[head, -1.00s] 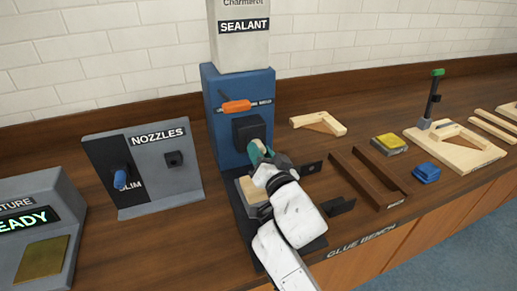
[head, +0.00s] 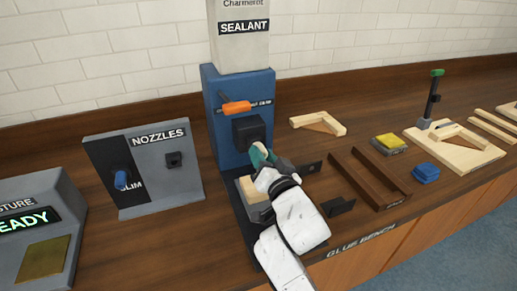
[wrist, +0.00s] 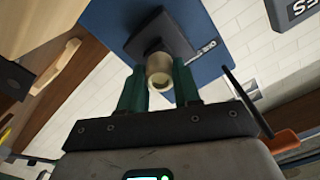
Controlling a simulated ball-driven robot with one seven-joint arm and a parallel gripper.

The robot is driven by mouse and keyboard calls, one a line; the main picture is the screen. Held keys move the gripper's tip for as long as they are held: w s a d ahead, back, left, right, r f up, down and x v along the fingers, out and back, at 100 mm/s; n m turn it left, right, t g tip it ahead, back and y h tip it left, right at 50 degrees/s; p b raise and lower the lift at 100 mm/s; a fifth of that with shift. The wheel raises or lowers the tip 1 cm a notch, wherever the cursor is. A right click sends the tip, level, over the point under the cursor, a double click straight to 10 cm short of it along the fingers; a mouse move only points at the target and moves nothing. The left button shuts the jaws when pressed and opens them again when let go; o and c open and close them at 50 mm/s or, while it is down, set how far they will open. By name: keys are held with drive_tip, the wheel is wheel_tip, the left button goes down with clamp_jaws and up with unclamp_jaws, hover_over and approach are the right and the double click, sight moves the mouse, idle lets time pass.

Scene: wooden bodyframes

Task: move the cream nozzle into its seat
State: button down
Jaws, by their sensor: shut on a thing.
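My gripper (head: 259,156) is shut on the cream nozzle, just in front of the black block (head: 249,131) on the blue sealant machine (head: 226,148). In the wrist view the cream nozzle (wrist: 160,74) shows as a round, hollow end between my green fingers (wrist: 160,88), with the black block (wrist: 160,40) right behind it. I cannot tell whether the nozzle touches the block. In the head view my fingers hide the nozzle. The grey nozzles rack (head: 145,168) stands to the left, with a black socket (head: 173,159) that looks empty.
A blue nozzle (head: 121,180) sits in the rack's slim place. An orange lever (head: 236,107) sticks out above the block. A pale wooden piece (head: 252,191) lies below my gripper. A brown channel frame (head: 368,180) is to the right. Bench between rack and machine is clear.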

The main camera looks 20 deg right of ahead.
drive_tip(key=shift+s, duration=0.1)
drive_tip(key=shift+s+p, duration=0.55)
drive_tip(key=shift+s, duration=0.55)
drive_tip(key=shift+a, duration=0.1)
idle(0.9)
